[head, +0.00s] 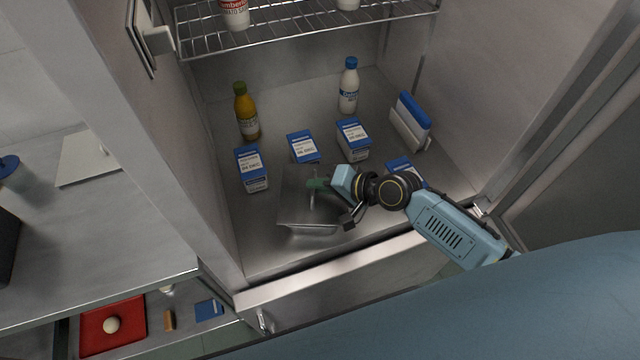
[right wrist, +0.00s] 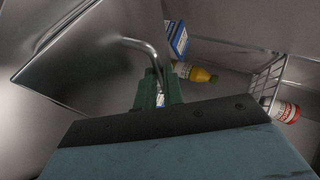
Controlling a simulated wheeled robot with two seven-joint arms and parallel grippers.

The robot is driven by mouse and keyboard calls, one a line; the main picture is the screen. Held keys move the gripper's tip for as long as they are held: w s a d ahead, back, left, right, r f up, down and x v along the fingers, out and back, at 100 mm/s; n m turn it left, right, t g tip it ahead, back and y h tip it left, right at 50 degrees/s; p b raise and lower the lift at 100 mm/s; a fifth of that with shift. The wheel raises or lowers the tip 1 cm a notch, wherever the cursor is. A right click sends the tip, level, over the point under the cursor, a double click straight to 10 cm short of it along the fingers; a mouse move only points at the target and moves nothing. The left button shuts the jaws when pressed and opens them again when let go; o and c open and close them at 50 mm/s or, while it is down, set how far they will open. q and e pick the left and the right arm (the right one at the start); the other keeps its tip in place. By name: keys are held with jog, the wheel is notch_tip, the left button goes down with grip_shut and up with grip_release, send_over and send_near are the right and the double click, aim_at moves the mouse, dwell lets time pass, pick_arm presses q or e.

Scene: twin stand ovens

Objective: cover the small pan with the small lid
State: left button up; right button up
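A flat, rectangular, shiny metal piece with a bent rod handle, which looks like the small lid (head: 296,205), is on the fridge floor side of the compartment, at the middle front. My right gripper (head: 318,184) reaches in from the right with its green fingertips at the handle. In the right wrist view the lid (right wrist: 85,60) fills the upper left, and its handle runs down between the green fingers of the gripper (right wrist: 158,90), which look closed on it. A bright front rim shows below the lid; I cannot tell whether it belongs to the pan. My left gripper is out of view.
Several blue-and-white cartons (head: 252,170) stand around the lid. A yellow bottle (head: 246,112) and a white bottle (head: 348,88) stand behind. A wire shelf (head: 300,30) hangs above. The cabinet's side wall (head: 165,130) is at left. A red tray (head: 100,335) lies lower left.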

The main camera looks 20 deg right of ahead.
jog(key=o, duration=0.5)
jog(key=v, duration=1.3)
jog(key=shift+s+d, duration=0.1)
jog(key=shift+s, duration=0.05)
